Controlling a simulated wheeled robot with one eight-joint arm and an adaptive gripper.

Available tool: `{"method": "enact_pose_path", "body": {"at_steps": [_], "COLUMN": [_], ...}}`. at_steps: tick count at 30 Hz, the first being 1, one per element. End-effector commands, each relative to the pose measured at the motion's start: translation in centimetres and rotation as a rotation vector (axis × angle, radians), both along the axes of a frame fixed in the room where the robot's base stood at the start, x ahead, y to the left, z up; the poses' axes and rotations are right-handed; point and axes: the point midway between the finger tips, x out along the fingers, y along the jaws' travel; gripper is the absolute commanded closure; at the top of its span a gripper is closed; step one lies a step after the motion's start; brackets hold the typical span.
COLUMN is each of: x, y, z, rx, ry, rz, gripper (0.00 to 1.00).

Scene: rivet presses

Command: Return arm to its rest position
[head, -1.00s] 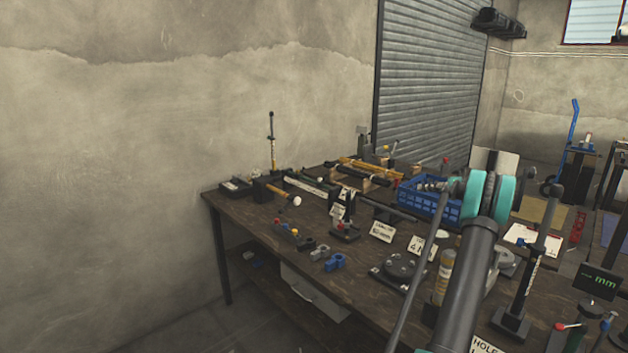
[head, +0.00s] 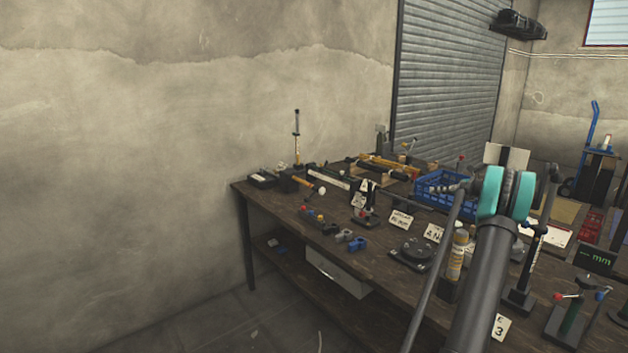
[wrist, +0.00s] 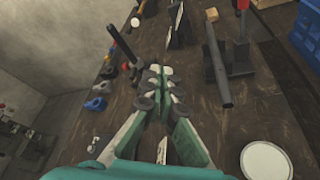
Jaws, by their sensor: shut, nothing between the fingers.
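My arm reaches up from the bottom right of the head view as a dark link with a teal joint, over the dark wooden workbench (head: 345,253). My gripper (wrist: 160,72) shows in the wrist view with its fingers together and nothing between them. It is above the bench top, apart from the objects there. In the head view my gripper cannot be made out behind the arm joint.
The floor (head: 215,318) at left is clear.

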Motion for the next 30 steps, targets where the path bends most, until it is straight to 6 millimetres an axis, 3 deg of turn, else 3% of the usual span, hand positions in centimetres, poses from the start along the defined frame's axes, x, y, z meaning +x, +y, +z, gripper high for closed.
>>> {"method": "enact_pose_path", "body": {"at_steps": [11,16,23,30], "x": [-2.0,-4.5,-11.1,-20.0], "y": [6.3,11.2,19.1,25.5], "z": [0.1,0.0,-1.1,-3.2], "rx": [-0.227,-0.410,-0.741,-1.060], "ry": [-0.101,-0.190,-0.369,-0.574], "rz": [0.109,0.216,0.458,0.770], "gripper": [1.00,1.00,1.00,1.00]}}
